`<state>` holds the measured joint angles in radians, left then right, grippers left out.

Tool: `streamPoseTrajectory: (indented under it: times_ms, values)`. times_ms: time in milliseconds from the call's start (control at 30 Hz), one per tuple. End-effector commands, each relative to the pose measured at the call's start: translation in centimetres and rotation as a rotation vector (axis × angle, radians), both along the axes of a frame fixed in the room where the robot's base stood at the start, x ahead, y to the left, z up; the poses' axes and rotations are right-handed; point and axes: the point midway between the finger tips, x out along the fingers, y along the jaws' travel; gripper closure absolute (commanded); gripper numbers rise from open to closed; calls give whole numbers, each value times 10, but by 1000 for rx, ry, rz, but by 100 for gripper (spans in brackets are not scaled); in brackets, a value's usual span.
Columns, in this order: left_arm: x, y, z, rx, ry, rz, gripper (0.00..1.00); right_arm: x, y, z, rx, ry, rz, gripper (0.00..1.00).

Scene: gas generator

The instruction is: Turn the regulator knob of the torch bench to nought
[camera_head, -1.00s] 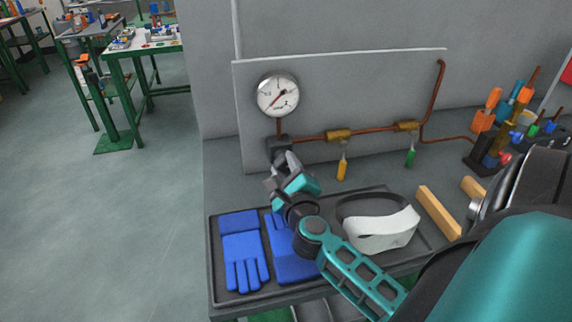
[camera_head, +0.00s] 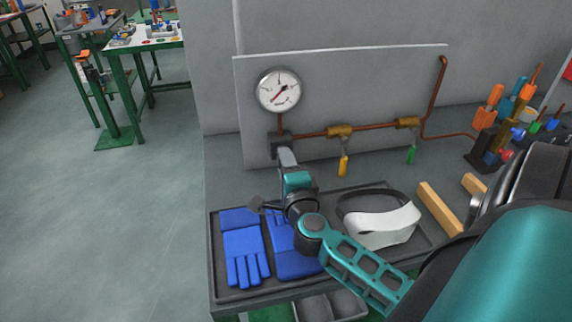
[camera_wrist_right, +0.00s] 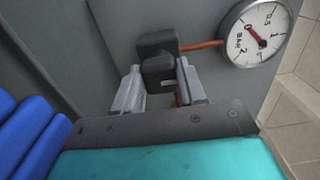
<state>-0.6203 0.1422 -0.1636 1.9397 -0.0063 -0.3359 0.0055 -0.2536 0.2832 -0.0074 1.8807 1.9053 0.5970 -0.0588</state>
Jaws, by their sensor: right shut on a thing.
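The regulator is a dark block (camera_head: 280,140) under a round white pressure gauge (camera_head: 279,90) on the grey back panel. Its dark knob (camera_wrist_right: 158,72) sits between the two fingers of my right gripper (camera_wrist_right: 160,88) in the right wrist view, and the gripper is shut on it. In the head view my right gripper (camera_head: 287,157) reaches up to the regulator from below and hides much of the knob. The gauge (camera_wrist_right: 254,33) also shows in the wrist view with a red needle; its exact reading is too small to tell. My left gripper is out of view.
A copper pipe (camera_head: 375,129) runs right from the regulator past a yellow lever (camera_head: 343,166) and a green lever (camera_head: 411,155). A dark tray (camera_head: 225,292) below holds blue gloves (camera_head: 245,256) and a white-and-black visor (camera_head: 383,227). Wooden bars (camera_head: 438,208) lie right.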

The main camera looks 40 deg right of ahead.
Motion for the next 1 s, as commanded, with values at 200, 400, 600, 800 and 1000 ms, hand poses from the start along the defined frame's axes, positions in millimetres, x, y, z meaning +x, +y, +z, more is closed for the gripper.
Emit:
streamPoseTrajectory:
  times_ms: [200,400,600,800,1000]
  values:
    - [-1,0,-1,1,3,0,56,0,0,-1,-26,17,0,90]
    - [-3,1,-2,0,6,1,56,0,0,-1,-31,19,0,90]
    - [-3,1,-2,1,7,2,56,0,0,-1,-31,19,0,58]
    - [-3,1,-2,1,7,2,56,0,0,-1,-29,17,0,39]
    - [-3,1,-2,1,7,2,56,0,0,0,-28,17,0,34]
